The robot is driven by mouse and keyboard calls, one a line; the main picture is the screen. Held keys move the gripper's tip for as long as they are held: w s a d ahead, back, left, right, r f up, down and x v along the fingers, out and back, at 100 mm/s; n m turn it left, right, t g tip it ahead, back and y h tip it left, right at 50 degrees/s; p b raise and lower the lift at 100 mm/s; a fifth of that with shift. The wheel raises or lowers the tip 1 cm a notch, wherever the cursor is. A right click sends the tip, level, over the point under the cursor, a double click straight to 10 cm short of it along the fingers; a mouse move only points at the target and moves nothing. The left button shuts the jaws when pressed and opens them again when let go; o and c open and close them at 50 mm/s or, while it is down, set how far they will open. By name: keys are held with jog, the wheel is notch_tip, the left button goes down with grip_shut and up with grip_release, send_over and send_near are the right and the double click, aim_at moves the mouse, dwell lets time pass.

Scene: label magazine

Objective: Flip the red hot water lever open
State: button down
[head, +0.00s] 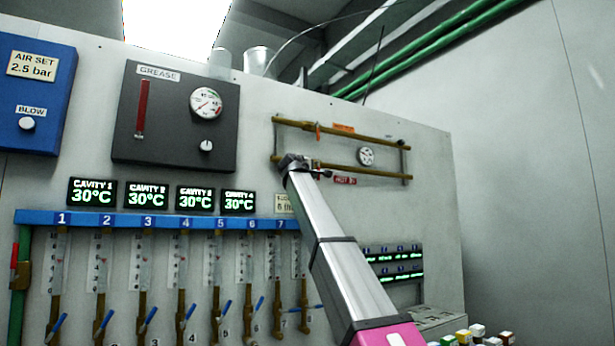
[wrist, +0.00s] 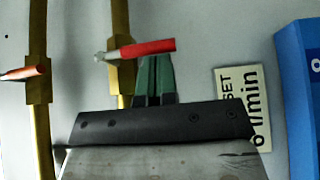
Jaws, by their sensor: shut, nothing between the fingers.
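The red lever (wrist: 148,48) sits on a brass valve on the hot pipe and lies across that pipe in the wrist view. A pale metal end of the lever rests over the valve body (wrist: 122,80). My gripper (wrist: 154,62) has its green fingers together, with the tips right at the red lever's edge. I cannot tell whether they touch it. In the head view my gripper (head: 292,162) is at the left part of the lower brass pipe (head: 345,168) and appears to hide the red lever. A red label (head: 345,180) is just right of it.
The upper brass pipe (head: 360,132) carries an orange lever (head: 318,130), also in the wrist view (wrist: 22,73). A round gauge (head: 366,156) sits between the pipes. A black grease panel (head: 175,120) is to the left; a blue manifold (head: 170,220) runs below.

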jog(key=shift+w+d+f+n+t, duration=0.2)
jog(key=shift+d+n+t, duration=0.1)
jog(key=shift+n+t, duration=0.15)
dwell(0.5)
jog(key=d+n+t, duration=0.1)
jog(key=t, duration=0.1)
jog(key=w+d+n+t, duration=0.1)
jog(key=n+t, duration=0.1)
jog(key=w+d+n+t, duration=0.1)
jog(key=n+t, duration=0.1)
jog(key=shift+w+d+f+y, duration=0.15)
jog(key=shift+y, duration=0.15)
jog(key=shift+d, duration=0.1)
jog(key=shift+w+d+r, duration=0.6)
jog(key=shift+d+r, duration=0.25)
jog(key=shift+d, duration=0.05)
jog(key=shift+w+d+r, duration=0.6)
jog(key=shift+d+r, duration=0.2)
jog(key=shift+d, duration=0.05)
